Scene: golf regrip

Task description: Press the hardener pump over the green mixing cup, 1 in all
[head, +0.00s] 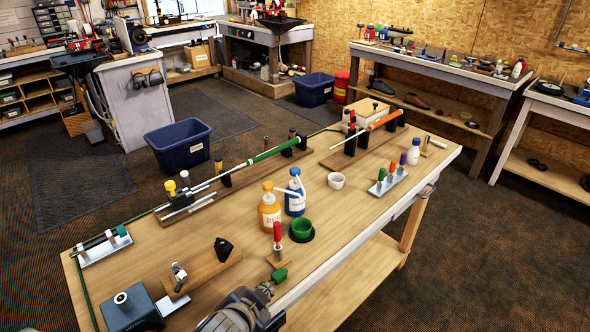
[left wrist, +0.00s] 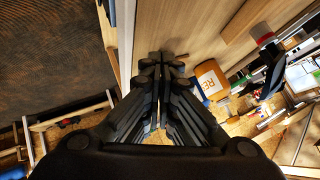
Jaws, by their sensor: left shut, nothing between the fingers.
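The green mixing cup (head: 301,228) stands upright on a black round base near the table's front edge in the head view. A blue pump bottle (head: 295,198), which looks like the hardener, stands just behind it. An orange pump bottle (head: 270,213) with a partly readable "RE" label stands beside the blue one. It also shows in the left wrist view (left wrist: 211,80). My left gripper (head: 268,287) is low at the table's front edge, nearer than the cup and apart from the bottles. Its fingers (left wrist: 161,58) are shut and empty in the left wrist view. My right gripper is not seen.
A red-handled tool (head: 277,235) stands on a small wooden block left of the cup. A white cup (head: 336,181) stands behind it to the right. A rack of colored-handled tools (head: 388,182) is further right. Bare tabletop (head: 345,215) lies right of the green cup.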

